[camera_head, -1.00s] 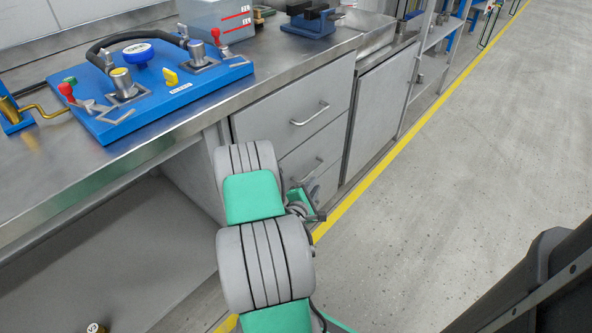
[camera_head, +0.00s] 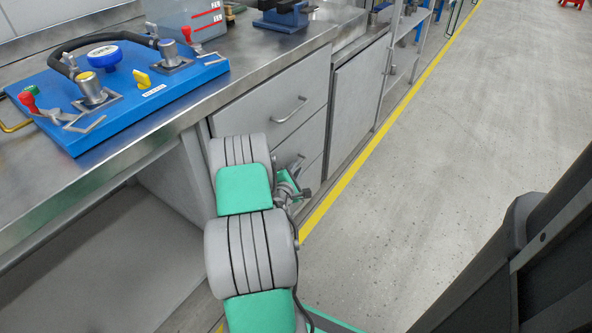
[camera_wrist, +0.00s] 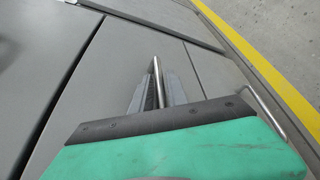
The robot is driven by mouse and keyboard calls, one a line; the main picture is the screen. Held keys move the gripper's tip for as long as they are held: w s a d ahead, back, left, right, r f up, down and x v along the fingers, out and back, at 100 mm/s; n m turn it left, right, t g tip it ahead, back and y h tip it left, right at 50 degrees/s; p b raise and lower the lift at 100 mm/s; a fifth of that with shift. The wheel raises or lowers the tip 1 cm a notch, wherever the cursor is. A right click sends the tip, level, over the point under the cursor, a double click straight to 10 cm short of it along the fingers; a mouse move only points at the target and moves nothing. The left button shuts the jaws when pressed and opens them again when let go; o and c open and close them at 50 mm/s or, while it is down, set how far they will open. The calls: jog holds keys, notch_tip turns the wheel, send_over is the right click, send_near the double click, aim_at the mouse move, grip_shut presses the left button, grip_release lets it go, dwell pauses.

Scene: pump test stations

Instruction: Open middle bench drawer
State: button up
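The middle bench drawer (camera_head: 309,149) is the second front down in the grey unit under the bench. It looks closed in the head view, its handle (camera_head: 296,162) partly behind my arm. My gripper (camera_head: 291,187) is just in front of it, partly hidden by my arm. In the wrist view, the handle bar (camera_wrist: 157,73) shows between the two dark fingers of my gripper (camera_wrist: 160,90). The fingers look apart, one on each side of the bar; contact is not clear.
The top drawer (camera_head: 265,108) is closed above. A lower bar handle (camera_wrist: 265,108) shows in the wrist view. A blue pump board (camera_head: 125,112) sits on the steel bench. A yellow line (camera_head: 350,171) edges the open floor at right.

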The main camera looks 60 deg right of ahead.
grip_shut()
dwell(1.2)
